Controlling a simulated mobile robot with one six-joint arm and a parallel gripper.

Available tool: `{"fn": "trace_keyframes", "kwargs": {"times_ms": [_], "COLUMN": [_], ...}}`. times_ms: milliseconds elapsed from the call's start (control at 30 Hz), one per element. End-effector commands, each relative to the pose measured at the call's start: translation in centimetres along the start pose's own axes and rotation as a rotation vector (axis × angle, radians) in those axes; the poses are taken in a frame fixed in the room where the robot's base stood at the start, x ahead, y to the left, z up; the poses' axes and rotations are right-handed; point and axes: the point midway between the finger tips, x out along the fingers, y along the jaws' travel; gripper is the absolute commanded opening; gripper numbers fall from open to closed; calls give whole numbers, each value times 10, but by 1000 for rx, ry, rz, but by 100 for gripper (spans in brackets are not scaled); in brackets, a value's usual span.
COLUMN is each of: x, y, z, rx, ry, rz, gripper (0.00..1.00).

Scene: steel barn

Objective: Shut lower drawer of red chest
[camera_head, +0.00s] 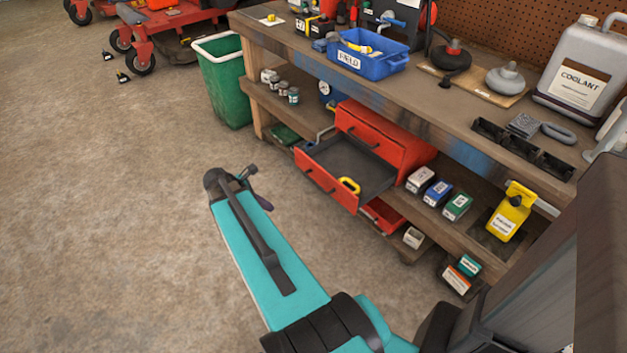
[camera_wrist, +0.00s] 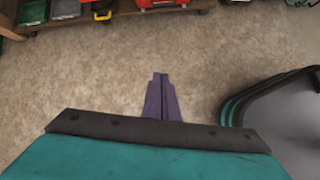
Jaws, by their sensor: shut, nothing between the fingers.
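The red chest (camera_head: 405,137) stands on the bench's lower shelf. Its upper drawer front (camera_head: 365,146) looks closed. In the wrist view the fingers (camera_wrist: 161,97) are together, empty, over bare floor. Red parts (camera_wrist: 165,3) show at that view's top edge, cut off.
The workbench (camera_head: 440,95) holds a blue bin (camera_head: 372,62) and a coolant jug (camera_head: 580,75). A green bin (camera_head: 224,85) stands left of it. Small boxes (camera_head: 437,193) and a yellow bottle (camera_head: 511,212) sit right of the chest.

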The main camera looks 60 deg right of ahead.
Motion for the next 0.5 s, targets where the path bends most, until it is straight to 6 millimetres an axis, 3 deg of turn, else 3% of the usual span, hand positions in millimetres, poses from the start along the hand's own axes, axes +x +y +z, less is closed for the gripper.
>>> {"fn": "trace_keyframes", "kwargs": {"times_ms": [100,300,500], "x": [7,4,1], "y": [24,46,52], "z": [44,107,134], "rx": [-75,-186,-233], "ry": [-65,-160,-202], "rz": [31,48,47], "gripper": [0,0,0]}}
